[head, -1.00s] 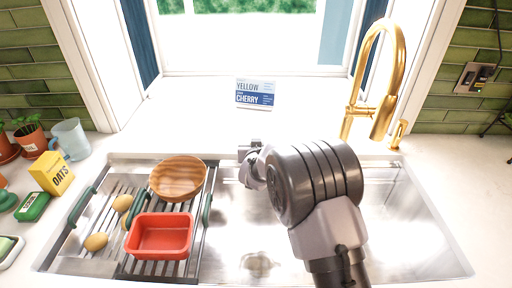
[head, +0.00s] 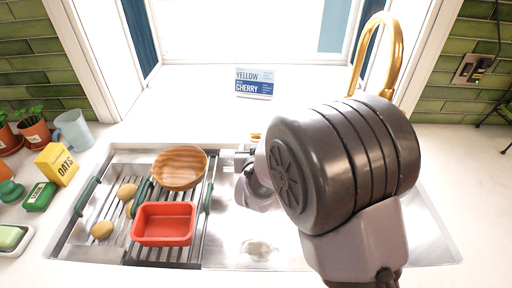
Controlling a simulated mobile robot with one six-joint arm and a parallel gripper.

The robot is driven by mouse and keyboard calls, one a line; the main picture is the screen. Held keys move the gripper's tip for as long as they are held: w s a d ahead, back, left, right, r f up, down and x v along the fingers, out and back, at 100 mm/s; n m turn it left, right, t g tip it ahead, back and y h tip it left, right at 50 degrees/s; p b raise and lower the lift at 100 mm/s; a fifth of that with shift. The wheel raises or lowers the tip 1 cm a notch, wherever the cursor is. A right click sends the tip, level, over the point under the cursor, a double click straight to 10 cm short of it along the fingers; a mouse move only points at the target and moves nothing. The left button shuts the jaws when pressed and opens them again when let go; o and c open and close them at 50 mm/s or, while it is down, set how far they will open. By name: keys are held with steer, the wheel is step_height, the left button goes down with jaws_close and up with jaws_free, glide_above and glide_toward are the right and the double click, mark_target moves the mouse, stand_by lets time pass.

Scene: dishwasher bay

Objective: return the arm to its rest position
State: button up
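My arm fills the right middle of the head view, with a large dark ribbed joint raised over the sink. A small grey end part, which looks like my gripper (head: 240,160), shows left of that joint, beside the right edge of the drying rack. Its fingers are too small and too covered by the wrist to tell whether they are open or shut. I see nothing held in it.
The sink (head: 258,252) lies below my arm. Its rack (head: 184,254) holds a wooden bowl (head: 179,168), a red tub (head: 163,224) and potato-like items (head: 103,230). The gold faucet (head: 396,45) stands behind my arm. A yellow oats box (head: 55,164) and a sign (head: 254,83) stand clear.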

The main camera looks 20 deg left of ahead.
steer(key=shift+v, duration=1.85)
